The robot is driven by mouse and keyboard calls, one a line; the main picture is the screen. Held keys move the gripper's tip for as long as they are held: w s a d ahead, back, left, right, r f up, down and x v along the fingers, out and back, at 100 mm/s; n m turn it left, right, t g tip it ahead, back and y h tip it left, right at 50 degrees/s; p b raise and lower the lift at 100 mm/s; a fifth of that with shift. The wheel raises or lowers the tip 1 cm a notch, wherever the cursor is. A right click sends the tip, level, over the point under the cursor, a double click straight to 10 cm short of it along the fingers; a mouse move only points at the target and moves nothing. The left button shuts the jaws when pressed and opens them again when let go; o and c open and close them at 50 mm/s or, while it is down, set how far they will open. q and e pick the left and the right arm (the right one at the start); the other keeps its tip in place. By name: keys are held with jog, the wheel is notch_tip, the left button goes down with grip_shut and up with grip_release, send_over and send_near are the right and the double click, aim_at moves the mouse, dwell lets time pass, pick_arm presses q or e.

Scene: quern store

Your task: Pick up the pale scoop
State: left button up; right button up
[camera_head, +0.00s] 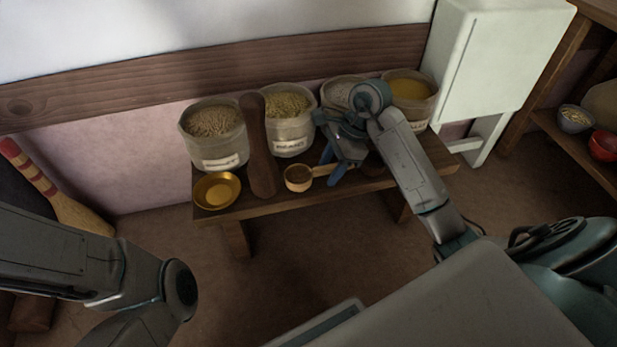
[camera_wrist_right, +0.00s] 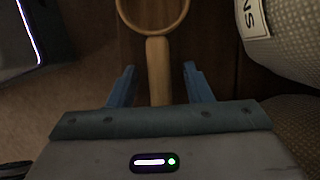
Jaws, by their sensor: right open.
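The pale scoop (camera_head: 297,185) lies near the front edge of the low wooden bench (camera_head: 285,205), its round bowl to the left and its handle to the right. In the right wrist view the bowl's rim shows at the top and the scoop's straight handle (camera_wrist_right: 158,70) runs down between my blue fingers. My right gripper (camera_head: 331,169) is open, with one finger on each side of the handle; it also shows in the right wrist view (camera_wrist_right: 159,68). Gaps show between handle and fingers. The handle's end is hidden by the gripper body. My left gripper is out of view.
Labelled sacks of grain (camera_head: 214,132) stand along the back of the bench. A dark wooden paddle (camera_head: 259,150) leans just left of the scoop, beside a brass dish (camera_head: 216,190). A sack (camera_wrist_right: 290,40) is close right of my right gripper. A pale green cabinet (camera_head: 490,60) stands right.

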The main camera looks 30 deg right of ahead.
jog(key=shift+f, duration=0.15)
jog(key=shift+c, duration=0.3)
grip_shut()
